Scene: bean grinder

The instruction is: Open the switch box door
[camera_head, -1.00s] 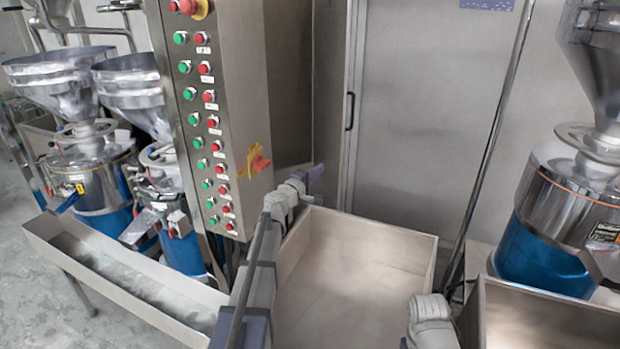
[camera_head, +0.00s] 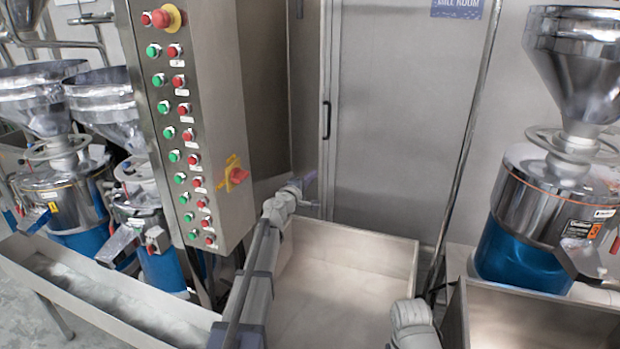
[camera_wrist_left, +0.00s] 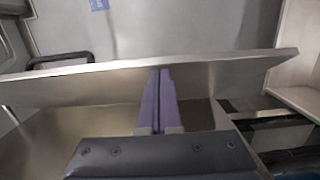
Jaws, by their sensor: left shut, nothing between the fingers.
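The steel switch box (camera_head: 215,110) stands at left of centre in the head view, with two columns of green and red buttons on its front. My right gripper is out of view.
An open-topped bin (camera_head: 345,290) lies below my left gripper. A steel door (camera_head: 400,110) with a black handle (camera_head: 327,120) is behind. Grinders with hoppers stand at left (camera_head: 60,185) and right (camera_head: 540,220). A long trough (camera_head: 100,305) is at front left.

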